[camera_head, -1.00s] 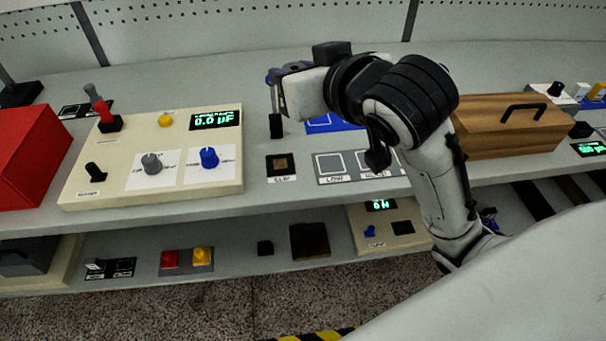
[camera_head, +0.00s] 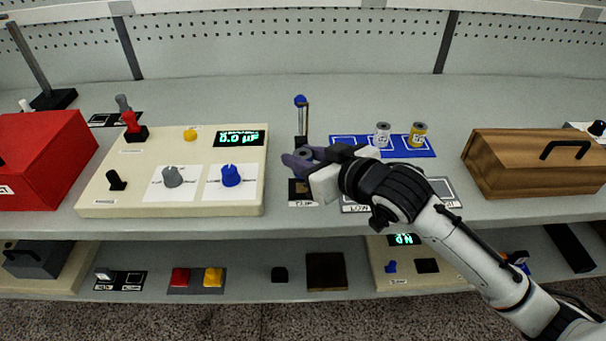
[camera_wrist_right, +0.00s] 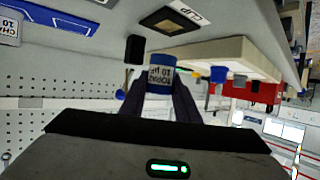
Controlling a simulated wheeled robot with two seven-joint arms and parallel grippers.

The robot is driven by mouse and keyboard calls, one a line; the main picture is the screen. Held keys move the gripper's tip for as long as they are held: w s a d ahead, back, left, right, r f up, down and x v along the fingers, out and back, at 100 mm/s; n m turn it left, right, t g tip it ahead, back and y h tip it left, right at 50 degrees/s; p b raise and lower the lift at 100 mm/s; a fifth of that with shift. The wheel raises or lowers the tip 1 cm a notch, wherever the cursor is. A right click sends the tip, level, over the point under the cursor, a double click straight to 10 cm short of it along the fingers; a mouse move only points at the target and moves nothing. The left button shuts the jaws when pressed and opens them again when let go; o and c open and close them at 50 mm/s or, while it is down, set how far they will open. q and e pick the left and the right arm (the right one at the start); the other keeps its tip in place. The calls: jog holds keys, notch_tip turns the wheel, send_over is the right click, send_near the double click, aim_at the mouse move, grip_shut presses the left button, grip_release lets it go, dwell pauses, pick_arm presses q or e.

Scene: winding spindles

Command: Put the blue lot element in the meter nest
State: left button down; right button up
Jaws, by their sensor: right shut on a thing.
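The blue lot element (camera_wrist_right: 160,77) is a small blue cylinder with a pale label, seen in the right wrist view between my right fingers. My right gripper (camera_head: 299,158) is shut on it, just above and behind the plate marked CLIP (camera_head: 300,201). In the head view the fingers mostly hide the element. The plate has a brownish square nest, partly covered by the gripper; it also shows in the wrist view (camera_wrist_right: 169,21). A lever with a blue knob (camera_head: 300,101) stands behind it. The cream meter box (camera_head: 110,191) with a green display (camera_head: 239,139) is to the left.
A blue mat (camera_head: 345,142) holds a silver cylinder (camera_head: 382,135) and a yellow one (camera_head: 419,134). Grey marked trays (camera_head: 447,195) lie under my right arm. A wooden box (camera_head: 530,160) stands right, a red box (camera_head: 45,160) left.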

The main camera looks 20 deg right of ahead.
jog(key=shift+f, duration=1.95)
jog(key=shift+f, duration=0.1)
jog(key=o, duration=1)
jog(key=shift+o, duration=0.2)
jog(key=v, duration=1.2)
jog(key=shift+s, duration=0.1)
